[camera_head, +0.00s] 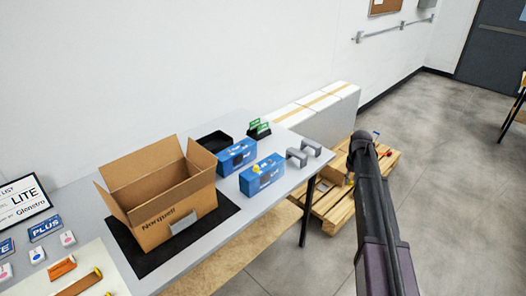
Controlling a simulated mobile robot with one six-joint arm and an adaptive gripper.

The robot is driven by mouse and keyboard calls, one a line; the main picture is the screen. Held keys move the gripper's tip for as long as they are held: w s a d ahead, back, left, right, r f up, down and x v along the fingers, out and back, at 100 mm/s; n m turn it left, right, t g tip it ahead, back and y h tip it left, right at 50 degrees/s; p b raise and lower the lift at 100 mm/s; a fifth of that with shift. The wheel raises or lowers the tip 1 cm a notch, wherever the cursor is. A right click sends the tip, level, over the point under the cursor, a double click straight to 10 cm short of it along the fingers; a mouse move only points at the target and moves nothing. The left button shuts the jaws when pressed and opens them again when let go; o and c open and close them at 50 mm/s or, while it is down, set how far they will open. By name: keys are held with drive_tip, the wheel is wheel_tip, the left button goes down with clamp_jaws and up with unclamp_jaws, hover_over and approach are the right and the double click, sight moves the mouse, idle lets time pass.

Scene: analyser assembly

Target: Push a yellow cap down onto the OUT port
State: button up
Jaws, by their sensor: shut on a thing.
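Two blue analyser blocks stand on the grey table. The nearer block (262,176) has small yellow parts on its top, and the farther block (237,156) stands just behind it to the left. I cannot make out which port is OUT or whether any yellow part is a loose cap. My dark arm reaches up from the lower right, to the right of the table and apart from both blocks. My gripper's fingers cannot be made out; the arm hides that area. A tiny yellow spot (349,182) shows beside the arm, too small to identify.
An open cardboard box (165,222) stands on a black mat left of the blocks. A black tray (213,143), green-labelled items (258,131) and grey brackets (297,158) surround the blocks. A wooden pallet (325,215) lies on the floor beyond the table's right edge. Floor is free farther right.

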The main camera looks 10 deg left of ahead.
drive_tip(key=shift+s+d, duration=0.15)
drive_tip(key=shift+s, duration=0.15)
drive_tip(key=shift+w, duration=0.1)
drive_tip(key=shift+a, duration=0.25)
